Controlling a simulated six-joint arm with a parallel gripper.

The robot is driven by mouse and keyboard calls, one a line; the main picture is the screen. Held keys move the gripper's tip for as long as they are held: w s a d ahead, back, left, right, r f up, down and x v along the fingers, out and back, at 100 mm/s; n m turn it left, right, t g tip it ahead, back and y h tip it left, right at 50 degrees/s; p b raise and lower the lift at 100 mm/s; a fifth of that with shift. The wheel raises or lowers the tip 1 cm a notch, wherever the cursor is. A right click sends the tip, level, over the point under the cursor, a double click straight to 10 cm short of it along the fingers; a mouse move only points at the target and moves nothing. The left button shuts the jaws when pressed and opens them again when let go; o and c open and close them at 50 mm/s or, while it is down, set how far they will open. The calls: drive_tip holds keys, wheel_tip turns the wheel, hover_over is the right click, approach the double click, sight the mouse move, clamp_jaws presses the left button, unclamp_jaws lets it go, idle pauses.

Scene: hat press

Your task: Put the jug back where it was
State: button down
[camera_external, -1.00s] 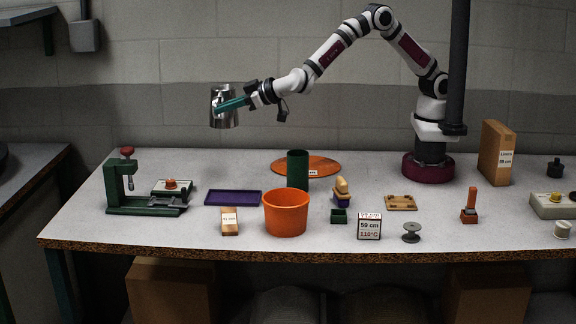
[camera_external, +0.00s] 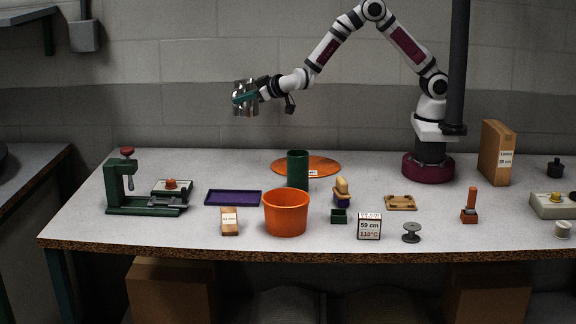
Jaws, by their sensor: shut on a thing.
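The jug (camera_external: 251,86) is a shiny silver metal vessel, held high in the air above the back left part of the table. My gripper (camera_external: 244,98) has teal fingers and is shut on the jug. The fingers cross the front of the jug and hide part of it. The jug looks roughly upright, though its exact tilt is hard to tell. Below it on the table are a purple tray (camera_external: 233,198), an orange bucket (camera_external: 286,213) and a dark green cylinder (camera_external: 297,170).
A green press (camera_external: 122,190) stands at the left. An orange disc (camera_external: 325,166) lies behind the green cylinder. A sign (camera_external: 369,227), a grey spool (camera_external: 411,232) and a wooden board (camera_external: 400,202) lie to the right. A dark post (camera_external: 457,70) rises beside my base. The back left tabletop is clear.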

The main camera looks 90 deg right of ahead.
drive_tip(key=w+a+f, duration=0.1)
drive_tip(key=a+f, duration=0.2)
drive_tip(key=f, duration=0.1)
drive_tip(key=w+a+f, duration=0.2)
drive_tip(key=a+f, duration=0.2)
drive_tip(key=f, duration=0.1)
drive_tip(key=w+a+f, duration=0.1)
drive_tip(key=a+f, duration=0.2)
drive_tip(key=f, duration=0.1)
drive_tip(key=shift+w+a+f, duration=0.3)
drive_tip(key=shift+w+a, duration=0.1)
drive_tip(key=shift+f, duration=0.3)
drive_tip(key=c, duration=1)
unclamp_jaws()
drive_tip(key=shift+f, duration=0.15)
drive_tip(key=shift+c, duration=0.2)
